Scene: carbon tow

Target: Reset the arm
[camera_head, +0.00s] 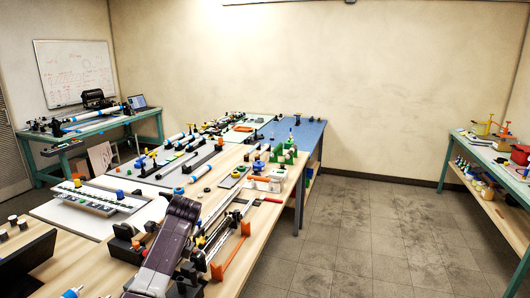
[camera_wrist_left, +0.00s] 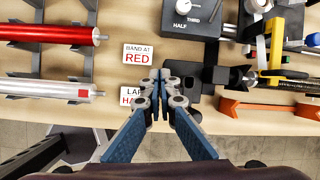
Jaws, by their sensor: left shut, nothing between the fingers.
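My left arm (camera_head: 170,245) is a dark purple link that rises from the bottom edge over the near end of the long wooden bench (camera_head: 95,265). In the left wrist view my left gripper (camera_wrist_left: 161,78) has its blue-grey fingers brought together at the tips, with nothing between them. The tips appear over the bench top, just below a white "BAND AT RED" card (camera_wrist_left: 151,54). The fingers partly cover a second white card (camera_wrist_left: 128,96). I cannot make out the left fingertips in the head view. My right gripper is in neither view.
In the wrist view, a red rod (camera_wrist_left: 50,33) and a silver rod (camera_wrist_left: 45,90) rest on dark supports at left. A black "HALF" block (camera_wrist_left: 190,22) and an orange bar (camera_wrist_left: 265,110) lie at right. Open tiled floor (camera_head: 350,240) separates the bench from the right-hand shelf table (camera_head: 490,150).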

